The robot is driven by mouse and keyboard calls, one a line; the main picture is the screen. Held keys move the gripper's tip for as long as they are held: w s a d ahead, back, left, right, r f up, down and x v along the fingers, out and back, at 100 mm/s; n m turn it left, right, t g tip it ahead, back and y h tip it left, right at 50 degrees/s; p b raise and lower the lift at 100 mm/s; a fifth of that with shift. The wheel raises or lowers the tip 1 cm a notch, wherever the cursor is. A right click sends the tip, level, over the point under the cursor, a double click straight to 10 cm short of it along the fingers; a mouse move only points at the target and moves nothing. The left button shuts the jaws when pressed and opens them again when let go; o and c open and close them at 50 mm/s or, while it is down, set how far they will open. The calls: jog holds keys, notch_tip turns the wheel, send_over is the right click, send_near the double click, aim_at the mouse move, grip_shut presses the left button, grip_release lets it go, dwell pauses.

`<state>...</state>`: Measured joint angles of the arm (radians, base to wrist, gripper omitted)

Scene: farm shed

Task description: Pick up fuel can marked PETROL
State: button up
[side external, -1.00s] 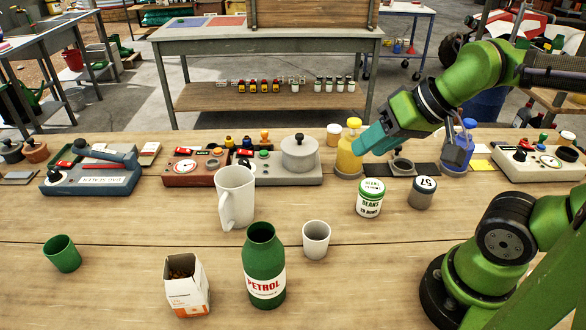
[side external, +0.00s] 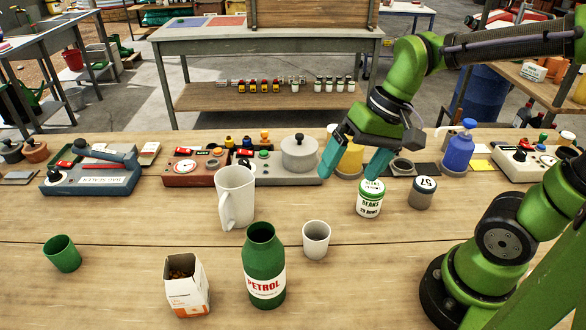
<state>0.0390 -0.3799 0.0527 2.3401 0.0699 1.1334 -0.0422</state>
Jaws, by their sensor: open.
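The green PETROL can (side external: 264,262) stands upright at the front middle of the bench, with a white band lettered in red. Its round top is open. My gripper (side external: 350,175) has two teal fingers spread apart, pointing down, with nothing between them that I can make out. It hangs behind and to the right of the PETROL can, well apart from it. One finger is in front of the yellow bottle (side external: 349,158), and the other is just above the BEANS tin (side external: 370,198); I cannot tell whether it touches.
A white jug (side external: 235,195) stands behind the PETROL can. A white cup (side external: 316,238) is at its right and an open carton (side external: 187,286) at its left. A green cup (side external: 62,253) is farther left. A grey tin (side external: 423,192) and blue bottle (side external: 458,150) stand at right.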

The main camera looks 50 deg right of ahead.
jog(key=w+a+f+m+g+y, duration=0.3)
jog(key=a+f+g+y, duration=0.2)
jog(key=a+f+g, duration=0.25)
jog(key=m+g+y, duration=0.4)
jog(key=y, duration=0.3)
send_near(260, 265)
jog(key=shift+s+a+f, duration=0.5)
jog(key=shift+a+f, duration=0.2)
jog(key=shift+a, duration=0.4)
jog(key=shift+s+a+f, duration=0.55)
jog(key=shift+a+f, duration=0.15)
jog(key=shift+a, duration=0.45)
jog(key=shift+s+a+f, duration=0.5)
jog(key=shift+a+f, duration=0.2)
jog(key=shift+a, duration=0.4)
jog(key=shift+c, duration=0.3)
jog(key=c, duration=1.1)
jog(key=shift+r, duration=0.2)
jog(key=shift+r, duration=1.5)
jog(key=shift+s+d+r, duration=0.15)
jog(key=shift+d, duration=0.05)
jog(key=s+d, duration=0.3)
jog(key=s, duration=0.1)
jog(key=s+d+r, duration=0.1)
jog(key=s+d, duration=0.6)
jog(key=shift+s+r, duration=0.15)
jog(key=shift+s, duration=0.2)
